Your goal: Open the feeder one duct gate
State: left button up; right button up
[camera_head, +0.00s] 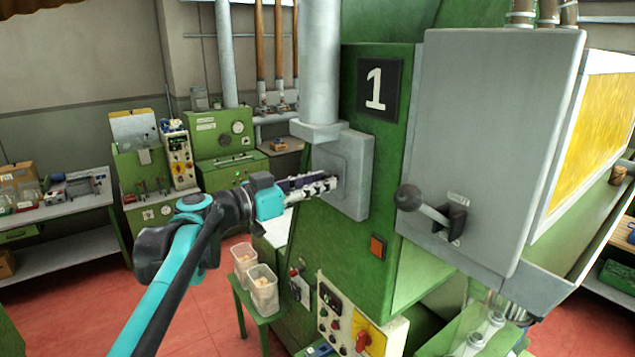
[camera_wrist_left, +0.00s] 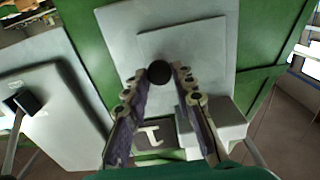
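The feeder one duct gate (camera_head: 358,190) is a grey plate and housing at the foot of a vertical pipe, on the left side of the green feeder marked 1. In the left wrist view, the grey plate (camera_wrist_left: 205,50) carries a round black knob (camera_wrist_left: 159,72). My left gripper (camera_head: 335,182) reaches the plate from the left and hides the knob in the head view. In the left wrist view, the left gripper (camera_wrist_left: 160,80) is open, with a finger on each side of the knob. I cannot tell whether either finger touches it. My right gripper is not in view.
A large grey panel with a black-knobbed lever (camera_head: 410,198) is right of the gate. Below are an orange button (camera_head: 377,246) and a control box (camera_head: 360,325). Two clear tubs (camera_head: 262,287) stand on a green stand. Benches and green machines line the back left.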

pick_arm(q)
jog(key=s+d, duration=0.2)
jog(key=s, duration=0.1)
jog(key=s+d, duration=0.2)
jog(key=shift+s, duration=0.15)
grip_shut()
jog(key=shift+w+a, duration=0.2)
jog(key=shift+a, duration=0.05)
jog(key=o, duration=0.7)
grip_release()
jog(key=shift+s+d, duration=0.1)
jog(key=o, duration=0.3)
jog(key=shift+s, duration=0.1)
jog(key=shift+o, duration=0.2)
jog(key=shift+d, duration=0.1)
jog(key=v, duration=1.2)
